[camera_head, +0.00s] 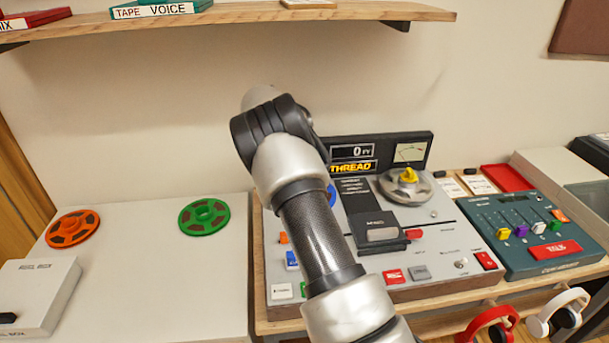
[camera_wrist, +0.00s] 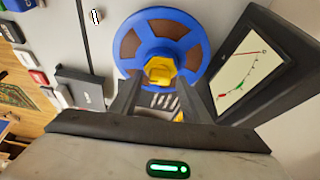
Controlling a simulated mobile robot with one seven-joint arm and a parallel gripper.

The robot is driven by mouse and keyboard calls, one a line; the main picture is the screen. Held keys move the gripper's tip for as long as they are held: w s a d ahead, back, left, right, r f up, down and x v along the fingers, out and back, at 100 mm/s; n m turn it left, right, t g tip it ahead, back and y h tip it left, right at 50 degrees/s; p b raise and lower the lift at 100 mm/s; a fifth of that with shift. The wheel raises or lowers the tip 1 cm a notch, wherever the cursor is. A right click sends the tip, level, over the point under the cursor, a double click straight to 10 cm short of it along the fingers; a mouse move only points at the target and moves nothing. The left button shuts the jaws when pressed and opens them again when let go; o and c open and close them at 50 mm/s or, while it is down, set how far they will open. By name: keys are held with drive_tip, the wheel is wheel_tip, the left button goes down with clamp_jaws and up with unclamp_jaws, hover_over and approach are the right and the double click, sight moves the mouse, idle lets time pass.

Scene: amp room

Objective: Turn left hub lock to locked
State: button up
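The left hub carries a blue reel with brown windows (camera_wrist: 192,38). Its yellow hub lock (camera_wrist: 160,70) stands at the reel's centre in the wrist view. My gripper (camera_wrist: 159,84) is open, with one dark finger on each side of the yellow lock at its near edge. Small gaps seem to remain between fingers and lock; contact is hard to judge. In the head view my arm hides the left hub lock and my gripper; only a sliver of the blue reel (camera_head: 332,195) shows. The right hub has a grey reel (camera_head: 424,190) with a yellow lock (camera_head: 409,174).
The display panel (camera_head: 374,142) reads "THREAD" and has a meter (camera_wrist: 240,77) close to the reel's right in the wrist view. A black head cover (camera_head: 378,211) lies between the hubs. Orange (camera_head: 62,237) and green (camera_head: 188,222) reels lie left. A shelf (camera_head: 240,15) overhangs above.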

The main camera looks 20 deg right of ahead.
drive_tip(key=p+v, duration=0.1)
drive_tip(key=v, duration=1.1)
drive_tip(key=shift+p, duration=0.4)
